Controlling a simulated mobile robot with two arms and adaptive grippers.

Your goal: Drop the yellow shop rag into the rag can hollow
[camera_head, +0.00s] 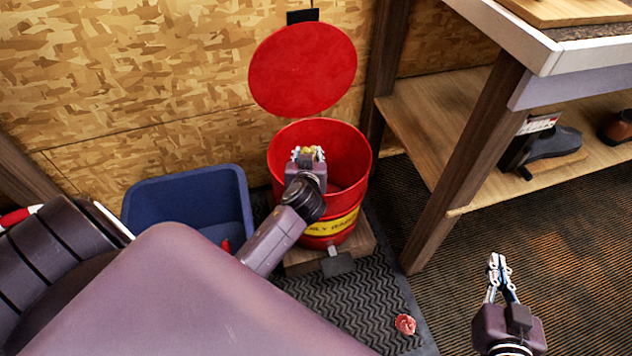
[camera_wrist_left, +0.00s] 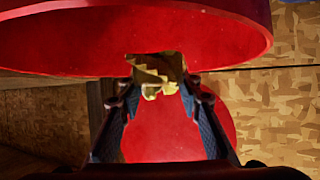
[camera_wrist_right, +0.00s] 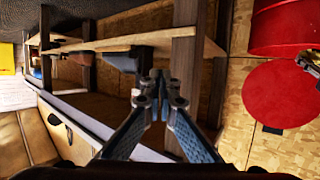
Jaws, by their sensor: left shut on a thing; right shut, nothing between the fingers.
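The red rag can (camera_head: 358,170) stands open on a low wooden block, its round red lid (camera_head: 303,68) raised against the wall behind it. My left gripper (camera_head: 308,154) is over the can's opening, shut on the yellow shop rag (camera_head: 307,150). In the left wrist view the crumpled yellow rag (camera_wrist_left: 158,72) sits between the fingertips, with the can's red wall (camera_wrist_left: 230,40) close to it. My right gripper (camera_head: 498,262) is shut and empty, away to the right above the dark floor. How far the rag hangs below the rim is hard to tell.
A blue bin (camera_head: 190,190) stands left of the can. A crumpled reddish piece (camera_head: 405,324) lies on the black mat (camera_head: 365,300) in front of the can.

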